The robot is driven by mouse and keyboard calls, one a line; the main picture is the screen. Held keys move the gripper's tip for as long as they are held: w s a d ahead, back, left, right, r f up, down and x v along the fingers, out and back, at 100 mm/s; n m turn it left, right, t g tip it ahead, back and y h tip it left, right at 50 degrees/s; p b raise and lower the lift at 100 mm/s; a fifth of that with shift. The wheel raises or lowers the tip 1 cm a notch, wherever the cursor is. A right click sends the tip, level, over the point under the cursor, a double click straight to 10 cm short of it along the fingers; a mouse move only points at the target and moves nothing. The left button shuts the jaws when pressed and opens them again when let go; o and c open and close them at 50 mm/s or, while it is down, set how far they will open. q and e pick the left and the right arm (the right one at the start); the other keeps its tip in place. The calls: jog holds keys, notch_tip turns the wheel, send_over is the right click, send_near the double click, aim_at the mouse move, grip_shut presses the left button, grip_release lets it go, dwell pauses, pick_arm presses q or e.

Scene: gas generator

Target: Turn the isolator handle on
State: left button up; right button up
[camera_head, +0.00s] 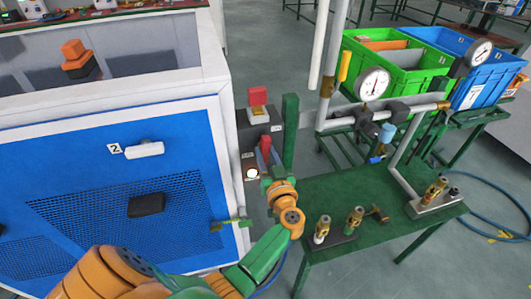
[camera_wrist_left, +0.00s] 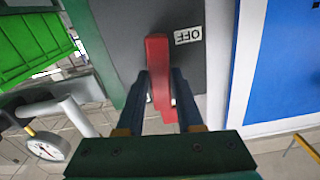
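A grey isolator box (camera_head: 247,135) is fixed at the right edge of the blue-and-white cabinet. Its red handle (camera_head: 265,144) also shows in the left wrist view (camera_wrist_left: 158,62), beside a white label reading OFF (camera_wrist_left: 188,35). My left gripper (camera_head: 267,157) is at this handle. In the left wrist view its two blue fingers (camera_wrist_left: 161,82) lie on either side of the handle and appear to touch it at the tips; narrow gaps show nearer the palm. My right gripper is not in view.
Another red switch (camera_head: 258,96) sits above the handle. A green post (camera_head: 290,135) stands just right of the box. A green table (camera_head: 390,205) holds brass fittings, with pipes and a gauge (camera_head: 372,84) behind. Green (camera_head: 437,79) and blue (camera_head: 496,88) crates stand farther back.

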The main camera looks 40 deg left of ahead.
pick_arm(q)
grip_shut()
jog(key=shift+n+p, duration=0.3)
jog(key=shift+n, duration=0.4)
jog(key=shift+f, duration=0.1)
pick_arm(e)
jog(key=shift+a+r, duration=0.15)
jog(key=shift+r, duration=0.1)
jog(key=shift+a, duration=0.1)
pick_arm(q)
jog(key=shift+o, duration=1.7)
grip_release()
jog(key=shift+a, duration=0.1)
jog(key=shift+o, duration=0.9)
jog(key=shift+w+a+f, duration=0.15)
jog(key=shift+w, duration=0.05)
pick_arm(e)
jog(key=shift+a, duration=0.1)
